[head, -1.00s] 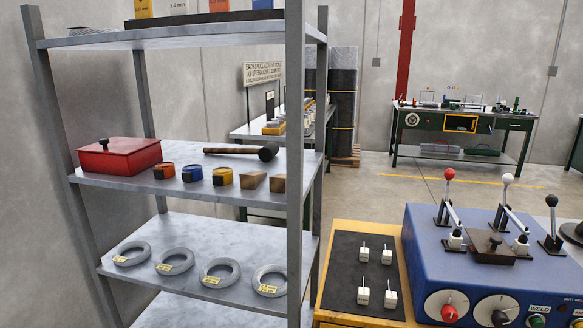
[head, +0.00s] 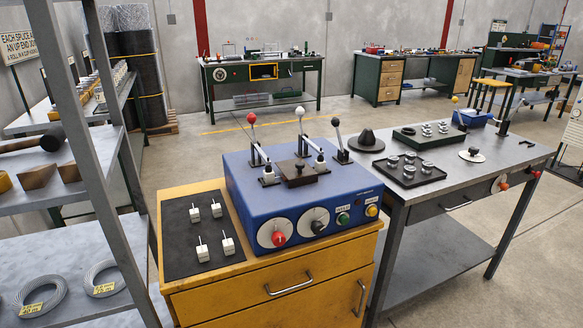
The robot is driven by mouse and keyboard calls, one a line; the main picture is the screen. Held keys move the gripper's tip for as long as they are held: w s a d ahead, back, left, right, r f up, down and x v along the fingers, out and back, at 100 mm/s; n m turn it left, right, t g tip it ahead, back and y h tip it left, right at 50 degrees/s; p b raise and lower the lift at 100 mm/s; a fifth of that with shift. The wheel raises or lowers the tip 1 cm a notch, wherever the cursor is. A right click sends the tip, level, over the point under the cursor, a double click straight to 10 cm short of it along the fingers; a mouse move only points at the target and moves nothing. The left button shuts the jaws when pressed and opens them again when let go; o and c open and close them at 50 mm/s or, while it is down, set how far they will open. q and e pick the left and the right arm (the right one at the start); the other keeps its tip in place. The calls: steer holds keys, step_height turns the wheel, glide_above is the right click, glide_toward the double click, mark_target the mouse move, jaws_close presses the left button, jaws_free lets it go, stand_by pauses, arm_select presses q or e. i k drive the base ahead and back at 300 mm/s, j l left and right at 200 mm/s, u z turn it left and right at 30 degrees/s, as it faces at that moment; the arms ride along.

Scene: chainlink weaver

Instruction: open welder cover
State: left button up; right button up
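The welder (head: 300,205) is a blue box on top of a yellow cabinet in the middle of the head view. Its cover appears to be the small dark plate with a knob (head: 298,172) on top of the box, lying flat between the levers. A red-knobbed lever (head: 252,120), a white-knobbed lever (head: 300,114) and a black-knobbed lever (head: 337,124) stand around it. The front has a red dial (head: 279,238), a black dial (head: 317,225), and green and yellow buttons. Neither of my grippers shows in the head view.
A black mat (head: 180,250) with several white blocks lies left of the welder on the yellow cabinet (head: 290,285). A grey metal shelf (head: 75,120) stands at the left. A grey workbench (head: 470,165) with trays stands close at the right. Open floor lies behind.

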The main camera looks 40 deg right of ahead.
mark_target(298, 172)
steer(key=z, duration=0.45)
steer(key=i+l+z, duration=0.2)
steer(key=z, duration=0.2)
steer(key=i+l+z, duration=0.15)
steer(key=z, duration=0.2)
steer(key=i+l+z, duration=0.1)
steer(key=i+z, duration=0.15)
steer(key=z, duration=0.15)
